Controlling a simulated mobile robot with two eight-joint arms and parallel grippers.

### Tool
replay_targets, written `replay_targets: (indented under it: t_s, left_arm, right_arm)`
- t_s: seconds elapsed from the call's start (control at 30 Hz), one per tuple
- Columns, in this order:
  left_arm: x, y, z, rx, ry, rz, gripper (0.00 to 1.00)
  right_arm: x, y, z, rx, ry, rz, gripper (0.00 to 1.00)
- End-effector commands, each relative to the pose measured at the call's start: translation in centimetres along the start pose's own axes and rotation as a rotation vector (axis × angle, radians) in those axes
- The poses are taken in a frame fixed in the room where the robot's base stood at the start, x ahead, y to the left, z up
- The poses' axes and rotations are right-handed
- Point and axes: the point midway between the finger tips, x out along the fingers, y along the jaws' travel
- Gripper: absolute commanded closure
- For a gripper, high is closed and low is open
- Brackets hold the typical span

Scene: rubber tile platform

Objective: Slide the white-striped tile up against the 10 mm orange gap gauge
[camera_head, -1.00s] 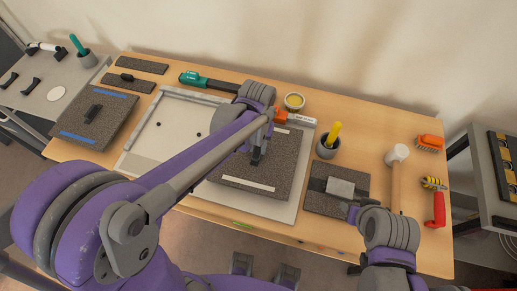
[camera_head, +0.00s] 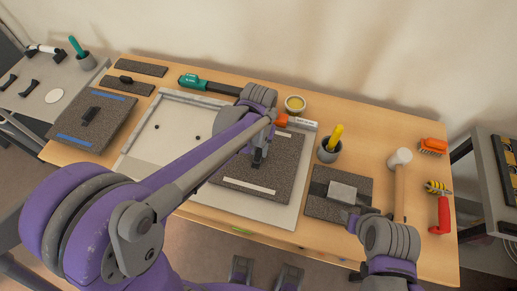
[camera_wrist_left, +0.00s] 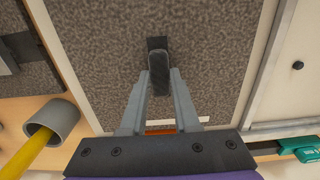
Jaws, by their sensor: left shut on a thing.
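The white-striped tile (camera_head: 285,165) is a dark speckled slab lying on a pale board, with a white stripe along its near edge. It fills much of the left wrist view (camera_wrist_left: 215,60). My left gripper (camera_head: 258,160) is shut on the tile's dark upright handle (camera_wrist_left: 159,65). The orange gap gauge (camera_head: 281,120) is at the tile's far edge, partly behind my left arm. A bit of orange (camera_wrist_left: 160,130) shows between my fingers; whether tile and gauge touch I cannot tell. My right gripper (camera_head: 352,214) is beside a grey block; its jaws are unclear.
The grey block (camera_head: 342,192) sits on a dark tile (camera_head: 325,208). A cup with a yellow handle (camera_head: 329,150), a mallet (camera_head: 399,157) and a small yellow bowl (camera_head: 294,104) stand nearby. A pale rail (camera_head: 190,92) edges the board. A blue-striped tile (camera_head: 105,115) lies left.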

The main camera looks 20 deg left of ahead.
Motion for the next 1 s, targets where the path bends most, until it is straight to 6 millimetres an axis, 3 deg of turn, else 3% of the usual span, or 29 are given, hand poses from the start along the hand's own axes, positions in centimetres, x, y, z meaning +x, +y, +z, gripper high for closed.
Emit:
replay_targets:
  t_s: [1.0]
  left_arm:
    - [0.07, 0.0, -0.82, 0.0, 0.0, 0.0, 1.0]
  right_arm:
    - [0.12, 0.0, 0.1, 0.0, -0.001, 0.0, 0.5]
